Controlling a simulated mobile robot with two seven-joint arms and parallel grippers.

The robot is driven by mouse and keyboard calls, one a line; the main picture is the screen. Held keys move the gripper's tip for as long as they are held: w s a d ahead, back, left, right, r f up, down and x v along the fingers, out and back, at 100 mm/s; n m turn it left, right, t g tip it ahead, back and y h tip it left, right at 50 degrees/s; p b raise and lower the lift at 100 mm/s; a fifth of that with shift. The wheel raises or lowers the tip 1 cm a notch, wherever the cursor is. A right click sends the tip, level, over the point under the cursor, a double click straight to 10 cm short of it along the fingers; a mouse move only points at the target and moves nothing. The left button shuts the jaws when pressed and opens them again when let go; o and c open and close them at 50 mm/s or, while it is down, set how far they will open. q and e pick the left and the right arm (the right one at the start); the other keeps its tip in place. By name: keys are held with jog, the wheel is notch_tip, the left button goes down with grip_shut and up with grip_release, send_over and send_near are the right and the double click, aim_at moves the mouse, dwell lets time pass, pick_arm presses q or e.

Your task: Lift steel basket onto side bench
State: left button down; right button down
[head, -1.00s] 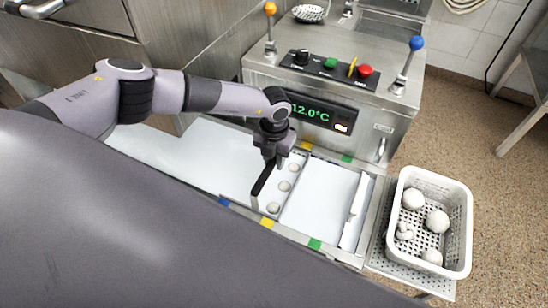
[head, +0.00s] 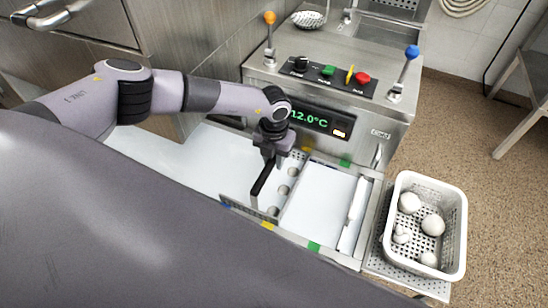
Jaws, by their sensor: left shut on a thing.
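My left gripper (head: 268,158) is over the sunken trough in front of the machine. It is shut on the dark bar-like handle (head: 262,180) of the steel basket. The basket's perforated near wall (head: 246,209) shows just above the trough's front edge. Several round pale shapes (head: 283,190) lie in a row beside the handle; the rest of the basket is hard to make out. A white perforated basket (head: 460,225) holding several white round pieces stands on a perforated shelf (head: 418,282) at the right. My right gripper is not in view.
The steel machine with a 12.0°C display (head: 318,120), knobs and two ball-topped levers stands close behind the gripper. A white panel (head: 315,205) lies right of the handle, with a white bar (head: 354,213) beyond it. A steel strainer (head: 308,19) is at the back.

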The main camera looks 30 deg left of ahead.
pick_arm(q)
jog(key=shift+r, duration=0.15)
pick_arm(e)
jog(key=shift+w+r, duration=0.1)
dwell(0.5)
